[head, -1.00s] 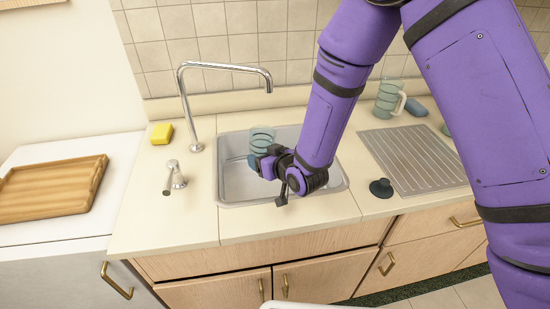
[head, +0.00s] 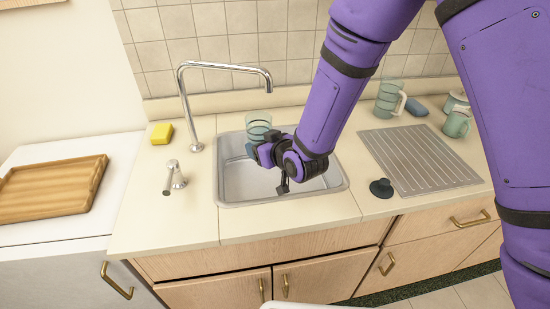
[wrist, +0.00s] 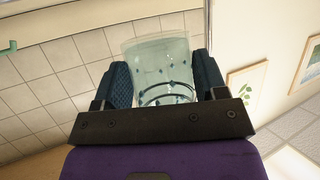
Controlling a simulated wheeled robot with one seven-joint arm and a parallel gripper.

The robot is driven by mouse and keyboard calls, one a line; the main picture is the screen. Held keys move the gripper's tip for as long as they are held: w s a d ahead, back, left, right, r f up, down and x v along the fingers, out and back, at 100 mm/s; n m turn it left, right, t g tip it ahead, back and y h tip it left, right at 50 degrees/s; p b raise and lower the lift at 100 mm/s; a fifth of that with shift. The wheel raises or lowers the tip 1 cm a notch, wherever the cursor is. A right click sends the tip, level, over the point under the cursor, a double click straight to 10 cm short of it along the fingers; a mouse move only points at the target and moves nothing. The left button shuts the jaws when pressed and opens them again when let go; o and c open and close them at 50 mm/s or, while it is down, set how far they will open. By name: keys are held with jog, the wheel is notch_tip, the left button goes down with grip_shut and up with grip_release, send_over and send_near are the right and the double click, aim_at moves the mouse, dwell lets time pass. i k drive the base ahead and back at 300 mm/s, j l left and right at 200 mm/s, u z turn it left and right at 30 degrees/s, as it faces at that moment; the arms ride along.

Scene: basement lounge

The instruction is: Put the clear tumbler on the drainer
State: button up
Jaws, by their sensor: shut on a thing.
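The clear tumbler (head: 258,124) is held over the sink (head: 232,186) in the head view. It is see-through with a pale green tint. My gripper (head: 254,148) is shut on it, and the tumbler looks roughly upright. In the wrist view the tumbler (wrist: 160,68) sits between the two dark finger pads, with bluish specks and dark rings on it. The drainer (head: 420,160) is the ribbed metal board to the right of the sink, and its visible surface is bare.
A black plug (head: 381,188) lies between sink and drainer. A tall tap (head: 190,110) arches over the sink's back left. A yellow sponge (head: 161,134) lies left.

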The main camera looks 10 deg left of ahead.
aim_at(427, 180)
jog(key=k+l, duration=0.75)
jog(key=l, duration=0.25)
